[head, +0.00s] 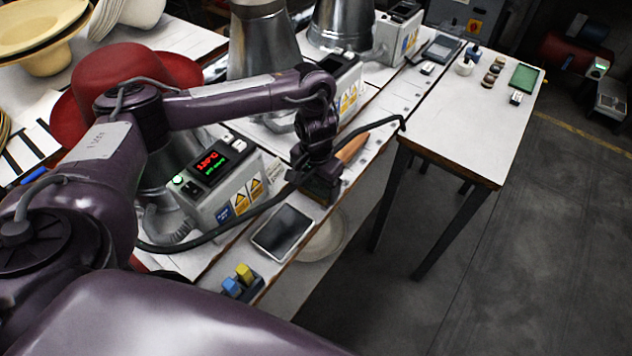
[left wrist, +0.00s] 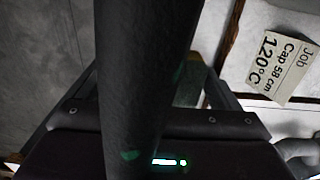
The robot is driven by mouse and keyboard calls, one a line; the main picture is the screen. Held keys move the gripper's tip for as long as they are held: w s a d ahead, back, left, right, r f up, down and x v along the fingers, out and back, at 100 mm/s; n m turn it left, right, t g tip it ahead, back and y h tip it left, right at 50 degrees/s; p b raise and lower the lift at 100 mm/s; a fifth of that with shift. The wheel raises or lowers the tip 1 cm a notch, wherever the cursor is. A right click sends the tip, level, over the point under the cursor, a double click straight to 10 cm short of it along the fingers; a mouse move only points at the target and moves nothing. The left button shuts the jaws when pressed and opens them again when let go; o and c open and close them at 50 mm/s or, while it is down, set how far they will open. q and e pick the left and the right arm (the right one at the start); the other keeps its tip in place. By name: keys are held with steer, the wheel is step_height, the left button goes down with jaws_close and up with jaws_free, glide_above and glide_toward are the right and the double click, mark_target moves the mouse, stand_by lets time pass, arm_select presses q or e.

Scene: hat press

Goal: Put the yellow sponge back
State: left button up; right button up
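A small yellow block (head: 244,272), which looks like the yellow sponge, stands upright beside a blue block (head: 231,287) in a dark holder (head: 255,287) near the bench's front edge. My left gripper (head: 320,188) points down over the front of the bench, beyond and to the right of the yellow block and apart from it. My right gripper is not in view.
A dark-screened tablet (head: 283,232) lies between the holder and my left gripper. A press control box (head: 215,180) stands behind. A wooden handle (head: 352,148) is just beyond the gripper. A white side table (head: 450,125) has bare room; a green pad (head: 524,77) lies there.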

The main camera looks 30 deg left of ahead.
mark_target(316, 183)
arm_select(q)
step_height(316, 183, up, 12)
steer(key=p, duration=0.4)
steer(key=shift+r, duration=0.2)
stand_by(0.5)
